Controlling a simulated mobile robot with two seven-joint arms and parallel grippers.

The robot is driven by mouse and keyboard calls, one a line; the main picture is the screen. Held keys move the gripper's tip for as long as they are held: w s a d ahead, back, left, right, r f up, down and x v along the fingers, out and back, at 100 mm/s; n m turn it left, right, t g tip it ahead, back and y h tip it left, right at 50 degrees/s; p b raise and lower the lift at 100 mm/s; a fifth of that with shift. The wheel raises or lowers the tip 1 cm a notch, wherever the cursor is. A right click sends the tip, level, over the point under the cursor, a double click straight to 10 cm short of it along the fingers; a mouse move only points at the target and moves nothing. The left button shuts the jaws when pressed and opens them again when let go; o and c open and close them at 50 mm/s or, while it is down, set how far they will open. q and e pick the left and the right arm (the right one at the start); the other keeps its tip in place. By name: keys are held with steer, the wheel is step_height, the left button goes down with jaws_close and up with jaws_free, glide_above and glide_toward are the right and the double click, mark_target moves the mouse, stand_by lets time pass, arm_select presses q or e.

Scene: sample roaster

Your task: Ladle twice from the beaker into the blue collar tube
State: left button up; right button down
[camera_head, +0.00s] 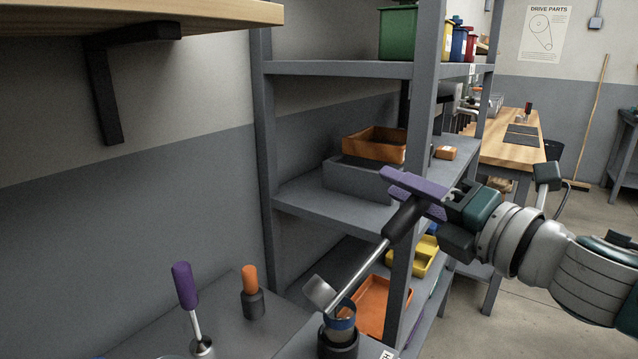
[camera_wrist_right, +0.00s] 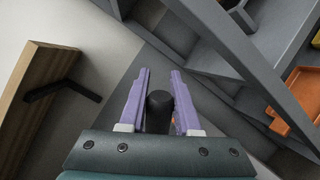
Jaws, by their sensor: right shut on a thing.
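My right gripper (camera_head: 418,194) has purple fingers and is shut on the black handle of a ladle (camera_head: 405,220). The handle's end also shows between the fingers in the right wrist view (camera_wrist_right: 159,101). The ladle's metal shaft slopes down to the left, and its tilted metal scoop is at the mouth of the blue collar tube (camera_head: 341,322). I cannot tell whether scoop and tube touch, or what the scoop holds. The tube stands upright in a dark holder (camera_head: 338,346). I cannot make out the beaker. My left gripper is not in view.
A purple-handled tool (camera_head: 185,287) and an orange-handled one (camera_head: 250,282) stand in holders on the grey bench at left. A grey shelf post (camera_head: 403,275) is close beside the ladle. Orange (camera_head: 374,304) and yellow (camera_head: 424,257) trays sit on the lower shelf. A wooden shelf (camera_head: 130,16) overhangs at upper left.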

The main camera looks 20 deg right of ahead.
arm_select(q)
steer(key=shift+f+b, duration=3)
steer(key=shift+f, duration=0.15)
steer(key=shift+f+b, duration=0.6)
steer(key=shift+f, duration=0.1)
arm_select(e)
steer(key=d+f+m, duration=0.1)
steer(key=f+m, duration=0.1)
steer(key=f, duration=0.1)
steer(key=w+d+f+m, duration=0.1)
steer(key=f+m, duration=0.2)
steer(key=f, duration=0.1)
steer(key=d+f+m, duration=0.1)
steer(key=f+m, duration=0.1)
steer(key=f, duration=0.1)
steer(key=shift+w+d+f+m, duration=0.15)
steer(key=shift+d+f+m, duration=0.1)
steer(key=shift+d+m, duration=0.1)
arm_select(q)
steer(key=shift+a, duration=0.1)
